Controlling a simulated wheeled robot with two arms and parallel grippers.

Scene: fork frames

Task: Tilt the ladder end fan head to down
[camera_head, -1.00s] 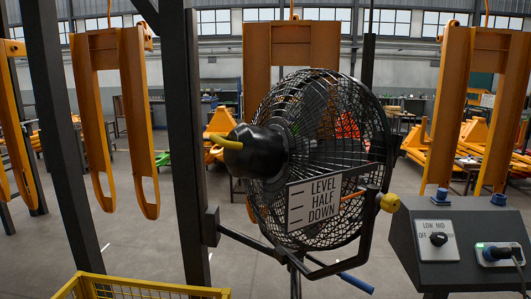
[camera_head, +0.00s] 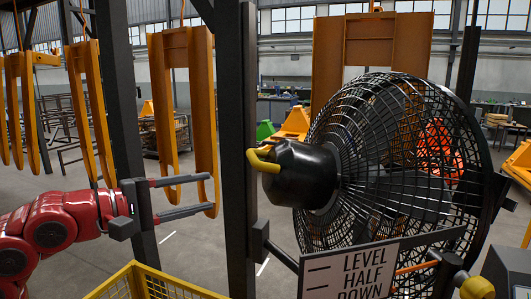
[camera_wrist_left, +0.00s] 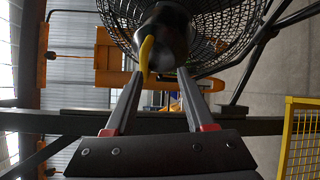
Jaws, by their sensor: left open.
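The fan head (camera_head: 400,160) is a black wire cage with a black motor housing (camera_head: 305,172) at its back. A yellow handle (camera_head: 262,160) sticks out of the housing toward the left. A sign plate (camera_head: 352,275) below the cage reads LEVEL, HALF, DOWN. My left gripper (camera_head: 212,194) is open and empty, left of the handle and apart from it, with a dark post between them in the head view. In the left wrist view the handle (camera_wrist_left: 146,55) shows ahead, between and beyond the two fingers (camera_wrist_left: 158,98). My right gripper is not in view.
A dark upright post (camera_head: 236,150) stands just left of the fan. A yellow wire basket (camera_head: 140,280) is at the lower left, below my left gripper. A yellow knob (camera_head: 477,288) sits at the fan's lower right. Orange forks (camera_head: 183,110) hang behind.

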